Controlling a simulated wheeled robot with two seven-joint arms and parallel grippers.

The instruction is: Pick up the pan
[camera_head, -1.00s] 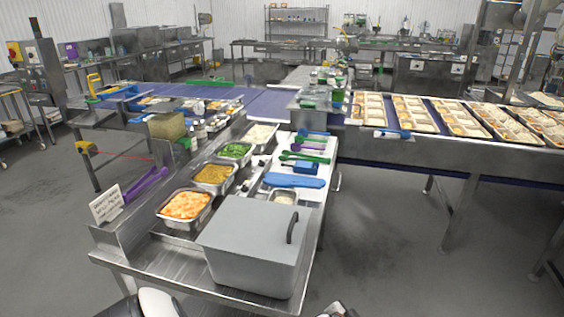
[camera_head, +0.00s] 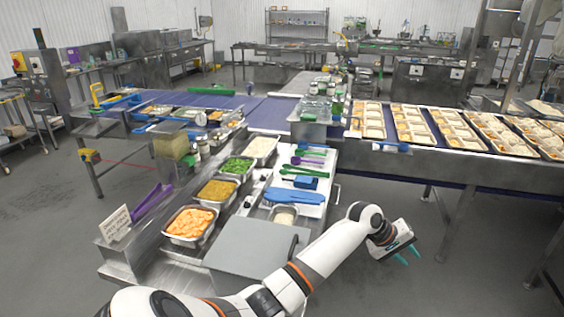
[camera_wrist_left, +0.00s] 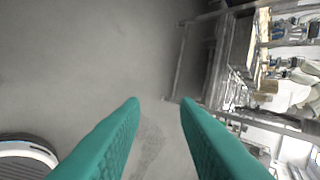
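No single item is marked as the pan. Steel pans of food stand in a row on the table: an orange one (camera_head: 191,224), a yellow-brown one (camera_head: 216,192), a green one (camera_head: 237,167) and a white one (camera_head: 262,149). A small pan (camera_head: 284,214) stands beside them. My left gripper (camera_head: 408,255) is open and empty, beyond the table's right side, over the floor. Its teal fingers stand apart in the left wrist view (camera_wrist_left: 160,101). My right gripper is not in view.
Blue (camera_head: 293,197) and green (camera_head: 301,170) utensils lie on the white board. A purple utensil (camera_head: 152,201) and a sign (camera_head: 114,224) stand at the left edge. A conveyor with filled trays (camera_head: 411,127) runs at the right. The floor under my left gripper is clear.

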